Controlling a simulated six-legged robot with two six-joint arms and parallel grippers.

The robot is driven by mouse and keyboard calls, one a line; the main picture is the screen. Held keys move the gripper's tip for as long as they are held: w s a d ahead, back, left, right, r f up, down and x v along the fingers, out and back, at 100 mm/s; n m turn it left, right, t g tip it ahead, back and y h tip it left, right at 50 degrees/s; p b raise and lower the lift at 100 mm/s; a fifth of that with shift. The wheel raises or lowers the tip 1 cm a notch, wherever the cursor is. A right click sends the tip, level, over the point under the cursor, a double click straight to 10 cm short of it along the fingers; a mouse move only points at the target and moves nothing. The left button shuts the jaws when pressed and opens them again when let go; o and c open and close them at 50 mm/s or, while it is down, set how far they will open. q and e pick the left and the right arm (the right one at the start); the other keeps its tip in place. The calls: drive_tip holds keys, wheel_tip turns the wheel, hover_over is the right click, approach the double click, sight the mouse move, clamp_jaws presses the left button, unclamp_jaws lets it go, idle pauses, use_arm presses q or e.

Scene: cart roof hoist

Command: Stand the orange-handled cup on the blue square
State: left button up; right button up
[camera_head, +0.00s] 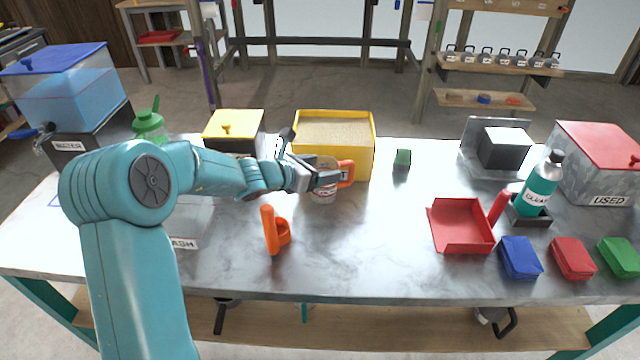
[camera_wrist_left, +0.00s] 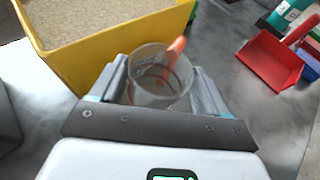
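The orange-handled cup (camera_head: 325,195) is clear-walled with a pale label, near the front of the yellow sand bin. Its orange handle (camera_head: 346,173) points right. My left gripper (camera_head: 316,180) has its fingers on both sides of the cup, apparently touching it; the wrist view shows the cup (camera_wrist_left: 160,88) between them. The cup looks upright; I cannot tell whether it touches the table. A thin blue outline (camera_head: 54,201) shows at the table's far left, probably the blue square, mostly hidden by my left arm. My right gripper is not in view.
The yellow sand bin (camera_head: 362,150) stands close behind the cup. An orange upright handle (camera_head: 271,232) stands front left of it. A red tray (camera_head: 460,232), a teal bottle (camera_head: 540,185) and coloured blocks are at right. The table centre right is clear.

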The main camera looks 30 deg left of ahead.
use_arm(q)
drive_tip(key=shift+w+f, duration=0.1)
drive_tip(key=c, duration=0.4)
drive_tip(key=shift+o, duration=0.2)
drive_tip(key=shift+w+a+f, duration=0.15)
drive_tip(key=shift+a, duration=0.05)
drive_tip(key=shift+d, duration=0.1)
drive_tip(key=shift+c, duration=0.5)
